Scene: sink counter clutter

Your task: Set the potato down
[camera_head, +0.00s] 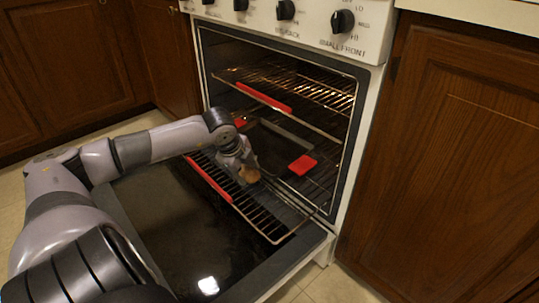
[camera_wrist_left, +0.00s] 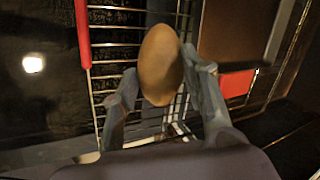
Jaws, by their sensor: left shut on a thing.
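The brown potato (camera_head: 249,174) is at the tip of my left gripper (camera_head: 246,172) in the head view. The left wrist view shows the potato (camera_wrist_left: 160,66) between the two fingers of my left gripper (camera_wrist_left: 160,92), which is shut on it. The potato is over the lower wire rack (camera_head: 272,226), which is pulled part way out above the open oven door. I cannot tell whether the potato touches the rack (camera_wrist_left: 115,45). My right gripper is not in view.
The oven door (camera_head: 190,245) is folded down. An upper rack (camera_head: 320,95) with a red front strip stays inside. A dark pan with red handles (camera_head: 302,165) sits in the oven beyond the gripper. Wooden cabinets (camera_head: 450,150) flank the oven.

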